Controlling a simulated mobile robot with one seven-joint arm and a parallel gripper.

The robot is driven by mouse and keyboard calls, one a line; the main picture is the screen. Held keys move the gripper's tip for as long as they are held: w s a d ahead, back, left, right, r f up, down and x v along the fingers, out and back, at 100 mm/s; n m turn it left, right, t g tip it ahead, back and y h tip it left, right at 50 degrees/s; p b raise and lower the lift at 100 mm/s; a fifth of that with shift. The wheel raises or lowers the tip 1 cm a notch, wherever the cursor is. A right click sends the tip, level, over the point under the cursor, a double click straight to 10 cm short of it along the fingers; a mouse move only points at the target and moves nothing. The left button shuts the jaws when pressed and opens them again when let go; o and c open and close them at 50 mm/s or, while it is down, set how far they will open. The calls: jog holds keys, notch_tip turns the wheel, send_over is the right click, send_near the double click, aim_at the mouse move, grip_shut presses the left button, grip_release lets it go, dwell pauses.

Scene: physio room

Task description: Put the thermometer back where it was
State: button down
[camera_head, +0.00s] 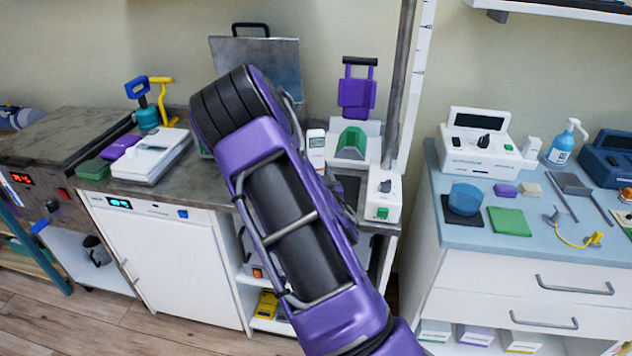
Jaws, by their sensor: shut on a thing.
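A slim white handheld device with a small grey display (316,146) shows upright just right of my purple arm and looks like the thermometer. Its lower part is hidden by my arm, so I cannot tell whether it is held or stands on something. My arm crosses the middle of the view and covers part of the counter. Only a bit of its far end shows beside the white device. My gripper's fingers are hidden behind the arm.
The dark counter (183,178) holds a white flat device (151,155), a white-and-green unit (352,143) and a small white box with a dial (383,194). The blue-topped cabinet (470,235) at right carries several items, including a pump bottle (562,146).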

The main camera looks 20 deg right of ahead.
jog(key=shift+f, duration=1.75)
jog(key=shift+f+b, duration=0.2)
jog(key=shift+b, duration=0.15)
jog(key=shift+c, duration=1.4)
grip_release()
